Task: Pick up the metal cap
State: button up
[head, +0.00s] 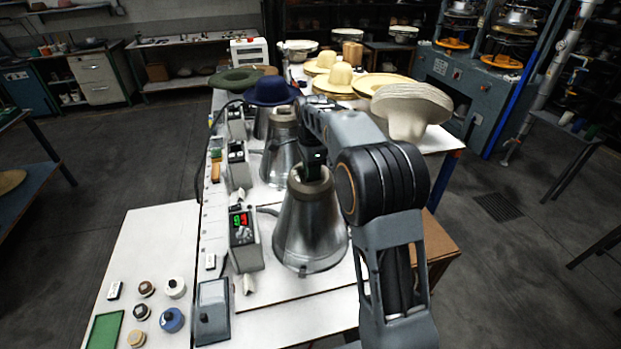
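My gripper (314,172) points down at the top of the nearest metal cone (309,232), which stands upright on the white table. Its dark fingers overlap the cone's narrow, brownish upper rim. The view does not show whether they touch it, or whether they are open or shut. I cannot make out a separate metal cap; one may be the top of this cone or hidden by the fingers. A second metal cone (282,160) stands behind it, to the left. My arm covers the area right of the nearest cone.
Control boxes (244,243) line the table's left side. Small round knobs or jars (172,319) and a green pad (104,330) lie at the front left. A blue hat (271,92) and several straw hats are farther back. A white stack of hats (411,110) stands right of my arm.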

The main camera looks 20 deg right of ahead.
jog(key=shift+f, duration=1.05)
jog(key=shift+c, duration=0.3)
grip_shut()
jog(key=shift+r, duration=0.15)
